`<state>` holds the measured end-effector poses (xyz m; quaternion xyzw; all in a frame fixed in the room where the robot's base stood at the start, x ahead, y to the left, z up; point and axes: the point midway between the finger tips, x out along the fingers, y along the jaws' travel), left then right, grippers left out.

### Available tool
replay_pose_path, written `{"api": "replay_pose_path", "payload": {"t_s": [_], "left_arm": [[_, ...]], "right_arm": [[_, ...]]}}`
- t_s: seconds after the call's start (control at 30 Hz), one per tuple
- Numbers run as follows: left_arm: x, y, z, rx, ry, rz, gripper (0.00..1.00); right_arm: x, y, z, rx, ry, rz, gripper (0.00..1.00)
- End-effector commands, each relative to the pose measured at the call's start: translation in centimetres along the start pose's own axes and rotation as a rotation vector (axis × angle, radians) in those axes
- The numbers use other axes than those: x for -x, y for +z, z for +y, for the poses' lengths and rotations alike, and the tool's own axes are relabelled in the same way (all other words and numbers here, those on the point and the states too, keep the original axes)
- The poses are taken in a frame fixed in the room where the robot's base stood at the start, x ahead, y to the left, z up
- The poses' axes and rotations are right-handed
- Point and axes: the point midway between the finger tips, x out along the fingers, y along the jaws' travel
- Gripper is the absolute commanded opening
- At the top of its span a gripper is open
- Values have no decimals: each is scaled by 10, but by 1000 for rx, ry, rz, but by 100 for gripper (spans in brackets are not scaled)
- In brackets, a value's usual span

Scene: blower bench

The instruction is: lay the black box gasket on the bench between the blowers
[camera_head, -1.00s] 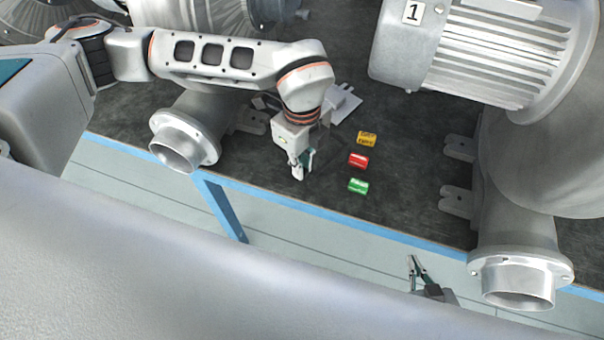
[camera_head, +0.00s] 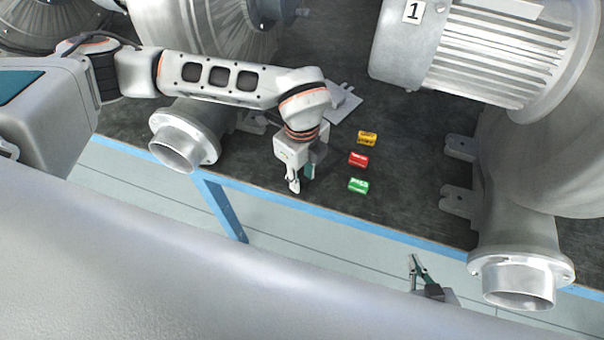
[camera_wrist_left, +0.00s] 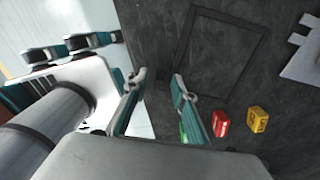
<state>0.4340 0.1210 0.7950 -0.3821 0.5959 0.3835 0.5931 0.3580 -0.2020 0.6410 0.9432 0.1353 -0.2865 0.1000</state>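The black box gasket (camera_wrist_left: 230,19) shows in the left wrist view as a thin dark rectangular frame against the dark bench top. It looks flat on the bench; I cannot make it out in the head view. My left gripper (camera_head: 301,182) is over the bench near its front edge, between the blowers, pointing down. In the left wrist view its two fingers (camera_wrist_left: 160,78) are apart with nothing between them, and the gasket is beyond their tips. My right gripper (camera_head: 416,264) is low, in front of the bench edge; its finger opening is unclear.
Yellow (camera_head: 367,139), red (camera_head: 358,160) and green (camera_head: 358,186) blocks stand in a row right of my left gripper. Blower 1 (camera_head: 480,50) is at right; another blower (camera_head: 185,140) is at left, behind my arm. A grey bracket plate (camera_head: 343,103) lies behind the blocks.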

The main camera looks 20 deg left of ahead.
Motion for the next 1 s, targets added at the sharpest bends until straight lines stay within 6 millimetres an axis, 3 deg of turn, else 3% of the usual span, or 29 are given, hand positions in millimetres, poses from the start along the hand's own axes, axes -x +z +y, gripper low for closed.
{"api": "replay_pose_path", "payload": {"t_s": [0.2,0.37,0.8,1.0], "left_arm": [[2,0,0,0,0,0,26],[14,0,-1,0,-1,0,26],[99,0,-1,-1,-4,-1,26],[118,0,0,-1,-1,0,26]], "right_arm": [[0,1,0,0,0,-2,0],[0,1,0,0,0,-4,0],[-1,3,-1,0,-1,-4,0],[-1,3,-1,-1,-1,-4,0]]}}
